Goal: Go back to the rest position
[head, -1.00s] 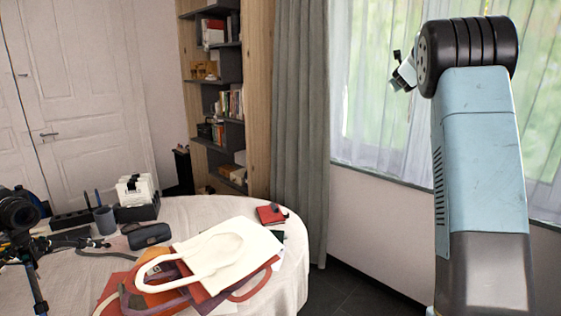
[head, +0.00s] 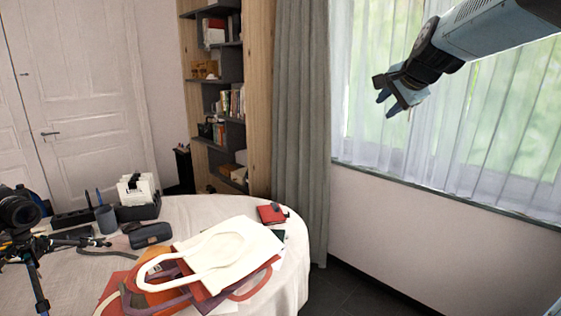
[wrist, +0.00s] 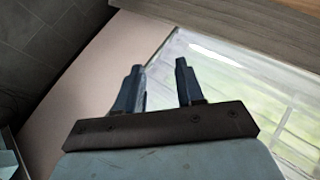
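My gripper (head: 386,101) is raised in the upper right of the head view, in front of the curtained window and well above the table. In the wrist view my gripper (wrist: 158,72) shows two dark blue fingers standing apart with nothing between them. It is open and empty. The round table (head: 297,262) with a white cloth is at the lower left of the head view, apart from my gripper.
On the table lie a pile of tote bags (head: 232,262), a dark case (head: 150,235), a pen cup (head: 106,219) and a red wallet (head: 270,214). A camera on a tripod (head: 18,214) stands at left. A grey curtain (head: 300,130) hangs beside the window.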

